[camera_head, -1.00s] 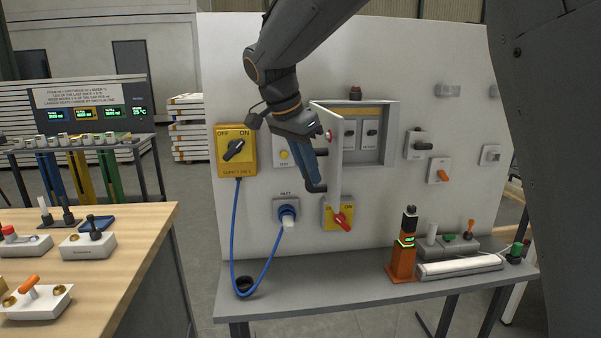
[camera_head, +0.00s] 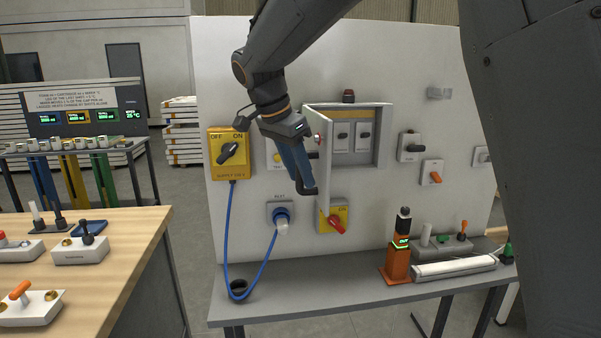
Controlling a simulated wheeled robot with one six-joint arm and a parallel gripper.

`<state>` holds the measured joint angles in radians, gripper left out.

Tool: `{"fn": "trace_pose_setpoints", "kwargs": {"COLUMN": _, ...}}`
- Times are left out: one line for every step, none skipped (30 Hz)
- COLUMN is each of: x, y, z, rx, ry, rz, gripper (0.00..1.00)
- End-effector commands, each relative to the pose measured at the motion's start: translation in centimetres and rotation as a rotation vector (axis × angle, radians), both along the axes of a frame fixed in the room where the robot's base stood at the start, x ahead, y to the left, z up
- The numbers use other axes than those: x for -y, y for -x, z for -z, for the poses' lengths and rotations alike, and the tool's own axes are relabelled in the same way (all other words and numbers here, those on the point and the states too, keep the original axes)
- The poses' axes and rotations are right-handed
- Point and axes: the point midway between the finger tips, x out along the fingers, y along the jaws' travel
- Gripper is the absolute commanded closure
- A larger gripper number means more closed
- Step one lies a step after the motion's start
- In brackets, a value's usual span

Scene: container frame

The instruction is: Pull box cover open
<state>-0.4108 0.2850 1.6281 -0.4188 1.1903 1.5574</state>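The box (camera_head: 379,150) is mounted on the white upright panel, with its interior and switches visible. Its light grey cover (camera_head: 323,178) stands swung out from the box on its left side, seen nearly edge-on. My gripper (camera_head: 305,178) hangs down on the left side of the cover, close beside it. Its blue-grey and dark parts overlap in this view. I cannot tell whether the fingers touch the cover or how far apart they are.
A yellow OFF/ON switch (camera_head: 229,153) is left of my gripper, with a blue cable (camera_head: 228,245) hanging below. A plug socket (camera_head: 281,213) and red-handled switch (camera_head: 335,221) sit beneath. An orange stand (camera_head: 397,262) is on the grey shelf (camera_head: 300,306). A wooden table (camera_head: 125,240) is left.

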Motion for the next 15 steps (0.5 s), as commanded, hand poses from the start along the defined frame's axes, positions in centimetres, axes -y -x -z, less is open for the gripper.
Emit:
{"fn": "trace_pose_setpoints", "kwargs": {"x": -0.1, "y": 0.0, "z": -0.2, "rx": 0.002, "ry": -0.001, "rz": -0.001, "gripper": 0.66}}
{"fn": "trace_pose_setpoints", "kwargs": {"x": -0.2, "y": 0.1, "z": -0.4, "rx": 0.002, "ry": -0.001, "rz": -0.001, "gripper": 0.66}}
{"fn": "trace_pose_setpoints", "kwargs": {"x": -0.3, "y": 0.1, "z": -0.8, "rx": 0.003, "ry": -0.001, "rz": -0.001, "gripper": 0.66}}
{"fn": "trace_pose_setpoints", "kwargs": {"x": -0.5, "y": 0.2, "z": -1.1, "rx": 0.004, "ry": -0.001, "rz": -0.001, "gripper": 0.66}}
{"fn": "trace_pose_setpoints", "kwargs": {"x": -0.6, "y": 0.2, "z": -1.5, "rx": 0.005, "ry": -0.002, "rz": -0.001, "gripper": 0.66}}
{"fn": "trace_pose_setpoints", "kwargs": {"x": -0.8, "y": 0.4, "z": -2.1, "rx": 0.005, "ry": -0.002, "rz": -0.001, "gripper": 0.66}}
{"fn": "trace_pose_setpoints", "kwargs": {"x": -1.0, "y": 0.5, "z": -2.6, "rx": 0.006, "ry": -0.002, "rz": -0.001, "gripper": 0.66}}
{"fn": "trace_pose_setpoints", "kwargs": {"x": -1.1, "y": 0.6, "z": -3.0, "rx": 0.005, "ry": -0.002, "rz": 0.000, "gripper": 0.66}}
{"fn": "trace_pose_setpoints", "kwargs": {"x": -1.3, "y": 0.7, "z": -3.6, "rx": 0.005, "ry": -0.002, "rz": -0.001, "gripper": 0.66}}
{"fn": "trace_pose_setpoints", "kwargs": {"x": -1.5, "y": 0.8, "z": -4.1, "rx": 0.004, "ry": -0.001, "rz": -0.001, "gripper": 0.66}}
{"fn": "trace_pose_setpoints", "kwargs": {"x": -1.7, "y": 0.9, "z": -4.5, "rx": 0.005, "ry": -0.002, "rz": -0.001, "gripper": 0.66}}
{"fn": "trace_pose_setpoints", "kwargs": {"x": -1.8, "y": 1.1, "z": -5.1, "rx": 0.003, "ry": -0.002, "rz": -0.002, "gripper": 0.66}}
{"fn": "trace_pose_setpoints", "kwargs": {"x": -2.0, "y": 1.1, "z": -5.5, "rx": 0.004, "ry": -0.001, "rz": -0.001, "gripper": 0.66}}
{"fn": "trace_pose_setpoints", "kwargs": {"x": -2.1, "y": 1.2, "z": -5.8, "rx": 0.004, "ry": -0.001, "rz": -0.001, "gripper": 0.66}}
{"fn": "trace_pose_setpoints", "kwargs": {"x": -2.2, "y": 1.3, "z": -6.2, "rx": 0.003, "ry": -0.002, "rz": 0.000, "gripper": 0.66}}
